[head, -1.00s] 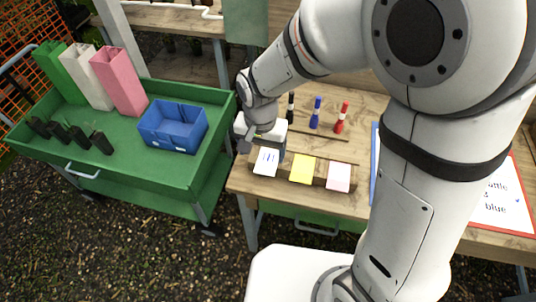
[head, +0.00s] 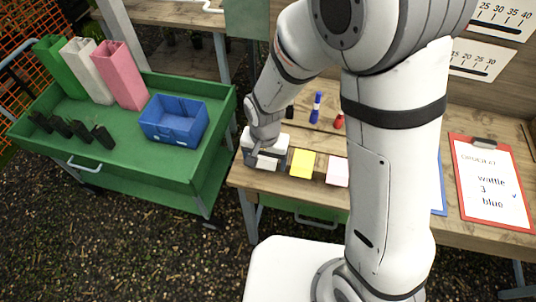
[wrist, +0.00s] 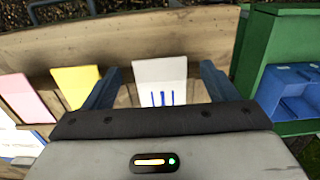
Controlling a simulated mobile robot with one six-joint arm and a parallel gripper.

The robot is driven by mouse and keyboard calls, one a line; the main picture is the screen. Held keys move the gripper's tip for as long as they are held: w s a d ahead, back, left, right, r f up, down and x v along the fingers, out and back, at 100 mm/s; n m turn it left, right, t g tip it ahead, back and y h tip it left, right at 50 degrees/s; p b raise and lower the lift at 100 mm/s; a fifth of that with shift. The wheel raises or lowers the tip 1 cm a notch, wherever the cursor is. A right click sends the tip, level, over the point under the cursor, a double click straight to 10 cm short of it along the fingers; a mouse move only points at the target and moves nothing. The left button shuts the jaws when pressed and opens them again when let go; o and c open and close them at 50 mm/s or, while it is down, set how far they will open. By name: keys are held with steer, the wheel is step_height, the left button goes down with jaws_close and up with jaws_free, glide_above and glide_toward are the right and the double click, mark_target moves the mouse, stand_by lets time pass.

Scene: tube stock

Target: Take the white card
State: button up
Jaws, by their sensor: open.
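The white card (wrist: 160,72) with blue strokes stands in the wooden rack on the bench, in the wrist view. My gripper (wrist: 158,85) is open, with one finger on each side of the white card and gaps between them. I cannot tell how far the fingers reach past the card. In the head view my gripper (head: 264,160) hides the white card at the left end of the rack.
A yellow card (head: 302,164) and a pink card (head: 337,172) stand beside it to the right. Blue and red markers (head: 315,107) stand behind the rack. A green cart (head: 150,178) with a blue bin (head: 173,135) is at left. A red clipboard (head: 490,216) lies at right.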

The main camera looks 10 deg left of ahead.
steer(key=shift+f, duration=0.25)
stand_by(0.4)
steer(key=c, duration=1.1)
steer(key=shift+o, duration=0.2)
steer(key=shift+r, duration=0.15)
